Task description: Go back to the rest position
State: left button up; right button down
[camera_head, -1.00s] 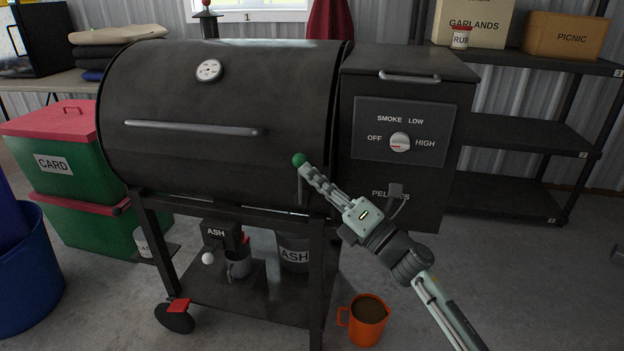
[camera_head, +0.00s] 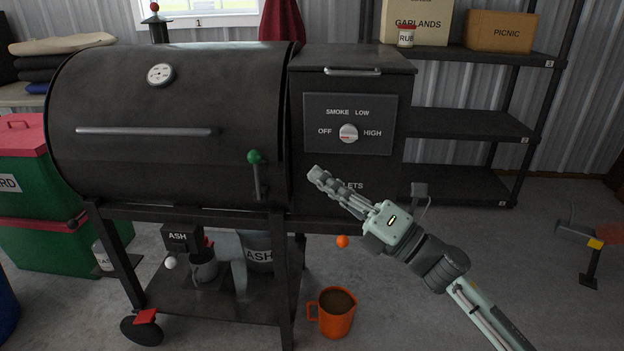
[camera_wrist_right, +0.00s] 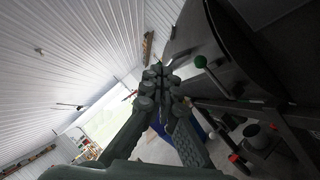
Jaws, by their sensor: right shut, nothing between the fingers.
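My right gripper (camera_head: 312,172) is shut and empty in the head view, in front of the pellet hopper's lower front. It stands to the right of a lever with a green ball knob (camera_head: 254,157) on the grill, with a gap between them. The right wrist view shows the closed fingers (camera_wrist_right: 158,72) and the green knob (camera_wrist_right: 201,61) off to their right. My left gripper is not in view.
The black grill (camera_head: 150,150) and its hopper (camera_head: 350,75) stand close ahead. An orange bucket (camera_head: 333,326) sits on the floor below my right arm. A dark shelf (camera_head: 470,125) stands behind at right. Green bins (camera_head: 20,245) are at left.

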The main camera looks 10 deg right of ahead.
jog(key=d+f+m+h, duration=0.7)
jog(key=f+m+h, duration=0.1)
jog(key=f+m, duration=0.25)
jog(key=d+f+m+h, duration=0.6)
jog(key=f+m+h, duration=0.2)
jog(key=f+m, duration=0.25)
jog(key=s+d+f+m+g+h, duration=0.2)
jog(key=s+f+m+g, duration=0.5)
jog(key=s+f, duration=0.6)
jog(key=s+a+f+m+g+y, duration=0.1)
jog(key=s+a+f+m+g, duration=0.1)
jog(key=s+f+g, duration=0.4)
jog(key=s+f+m, duration=0.1)
jog(key=s+f, duration=0.3)
jog(key=s, duration=0.2)
jog(key=shift+m, duration=0.3)
jog(key=shift+s, duration=0.1)
